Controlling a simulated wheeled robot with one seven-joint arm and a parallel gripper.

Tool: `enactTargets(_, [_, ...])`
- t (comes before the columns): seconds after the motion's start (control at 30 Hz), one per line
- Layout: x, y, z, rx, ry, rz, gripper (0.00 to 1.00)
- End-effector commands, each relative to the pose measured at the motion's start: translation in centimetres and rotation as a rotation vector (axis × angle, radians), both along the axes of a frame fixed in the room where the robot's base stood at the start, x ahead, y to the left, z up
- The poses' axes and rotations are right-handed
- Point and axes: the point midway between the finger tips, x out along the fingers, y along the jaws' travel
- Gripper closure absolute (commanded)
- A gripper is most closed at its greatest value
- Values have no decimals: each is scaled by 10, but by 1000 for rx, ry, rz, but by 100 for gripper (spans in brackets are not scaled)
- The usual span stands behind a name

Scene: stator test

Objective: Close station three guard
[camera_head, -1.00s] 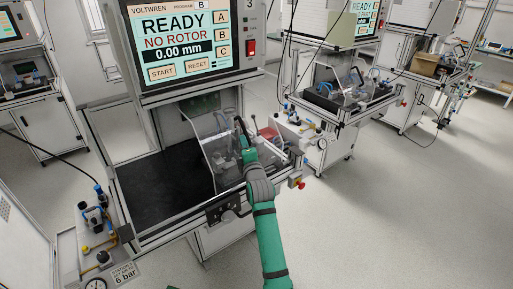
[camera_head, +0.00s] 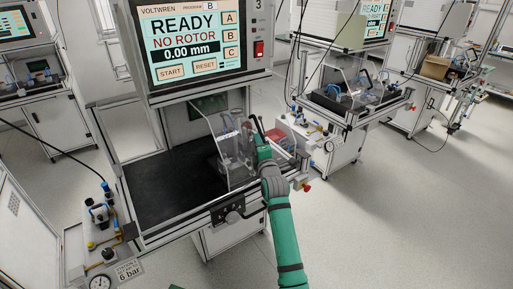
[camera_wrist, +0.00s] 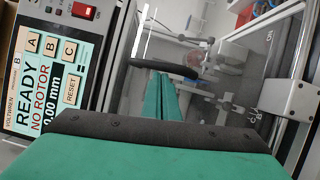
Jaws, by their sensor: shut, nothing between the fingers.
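Station three (camera_head: 258,8) is the middle bench, with a lit screen reading READY, NO ROTOR, 0.00 mm. Its clear guard (camera_head: 212,135) stands over the fixture at the right of the black work surface, and its side panel edge is visible. My gripper (camera_head: 258,128) is at the guard's right front, partly hidden by my own wrist in the head view. In the wrist view its green fingers (camera_wrist: 162,96) are together and empty, close to a dark bar handle (camera_wrist: 165,68). I cannot tell whether they touch it. The fixture (camera_head: 228,150) behind the clear panel is partly hidden.
The black work surface (camera_head: 165,195) left of the guard is clear. A red-topped stop button (camera_head: 303,186) sits at the bench's right front corner. A valve unit with a gauge (camera_head: 100,245) stands at lower left. Another guarded station (camera_head: 350,90) is at the right.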

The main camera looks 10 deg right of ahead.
Motion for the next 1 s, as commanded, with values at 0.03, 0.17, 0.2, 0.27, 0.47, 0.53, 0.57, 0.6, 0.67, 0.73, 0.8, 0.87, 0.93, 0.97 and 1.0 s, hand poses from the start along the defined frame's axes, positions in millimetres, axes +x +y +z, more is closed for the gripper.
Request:
enactTargets(0.03, [-2, -6, 0, 2, -2, -12, 100])
enactTargets(0.17, [-4, 13, -2, 1, -2, -7, 100])
enactTargets(0.2, [-5, 20, -3, 1, -1, -5, 100])
enactTargets(0.27, [-6, 31, -5, 1, 1, -2, 100])
enactTargets(0.47, [-36, 33, -7, 1, 0, -5, 100])
enactTargets(0.53, [-49, 35, -7, 2, -1, -4, 100])
enactTargets(0.57, [-54, 36, -8, 2, 1, -3, 100])
enactTargets(0.6, [-61, 37, -7, 1, 0, -3, 100])
enactTargets(0.67, [-72, 38, -8, 2, 0, -1, 100])
enactTargets(0.73, [-83, 39, -8, 2, 0, 0, 100])
enactTargets(0.8, [-91, 40, -8, 2, 0, 1, 100])
enactTargets(0.87, [-97, 41, -9, 1, 0, 2, 100])
enactTargets(0.93, [-102, 41, -9, 0, 1, 2, 100])
enactTargets(0.97, [-103, 41, -8, -1, 0, 2, 100])
enactTargets(1.0, [-105, 41, -8, -1, 0, 2, 100])
